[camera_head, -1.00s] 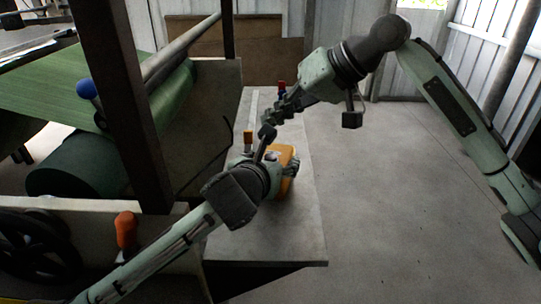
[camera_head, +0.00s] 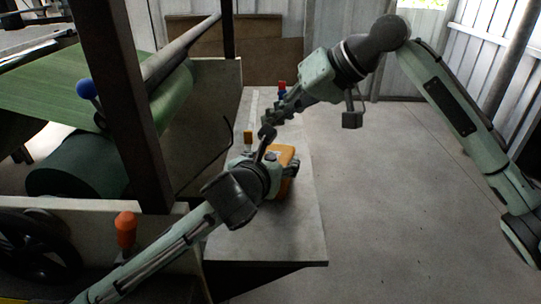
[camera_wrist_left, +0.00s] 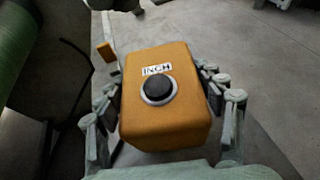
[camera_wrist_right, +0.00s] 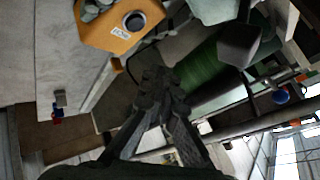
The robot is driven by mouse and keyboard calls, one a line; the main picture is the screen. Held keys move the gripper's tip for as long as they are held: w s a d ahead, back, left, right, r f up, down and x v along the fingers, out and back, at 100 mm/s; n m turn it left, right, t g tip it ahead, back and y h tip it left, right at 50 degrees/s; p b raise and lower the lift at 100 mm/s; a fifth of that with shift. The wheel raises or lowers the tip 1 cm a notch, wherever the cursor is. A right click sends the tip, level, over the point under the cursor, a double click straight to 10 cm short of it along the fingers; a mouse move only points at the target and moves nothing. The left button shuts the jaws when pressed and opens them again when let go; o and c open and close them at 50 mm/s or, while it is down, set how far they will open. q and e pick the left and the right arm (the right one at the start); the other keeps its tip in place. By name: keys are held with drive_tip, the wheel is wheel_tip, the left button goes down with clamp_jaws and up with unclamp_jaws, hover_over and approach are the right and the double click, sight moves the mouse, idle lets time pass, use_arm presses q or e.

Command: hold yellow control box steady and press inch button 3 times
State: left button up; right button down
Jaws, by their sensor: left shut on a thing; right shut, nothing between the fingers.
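The yellow control box (camera_head: 286,157) stands on the grey table. In the left wrist view the box (camera_wrist_left: 168,118) shows its INCH label (camera_wrist_left: 157,70) and round black button (camera_wrist_left: 158,89). My left gripper (camera_head: 280,168) is shut on the box, with fingers on both sides of it. My right gripper (camera_head: 268,133) is shut and empty, just above and beside the box in the head view. In the right wrist view its closed fingertips (camera_wrist_right: 160,82) are apart from the box (camera_wrist_right: 112,32), whose button (camera_wrist_right: 135,20) is uncovered.
The grey table (camera_head: 300,225) has free room in front. A small red and blue item (camera_head: 282,88) and an orange-topped item (camera_head: 247,136) stand on it. A green roll (camera_head: 165,105) and dark post (camera_head: 120,110) stand at left.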

sight(275, 157)
drive_tip(key=shift+r, duration=0.1)
idle(0.7)
wheel_tip(275, 157, up, 4)
drive_tip(key=shift+f, duration=0.15)
drive_tip(key=shift+f, duration=4.4)
drive_tip(key=shift+f, duration=0.45)
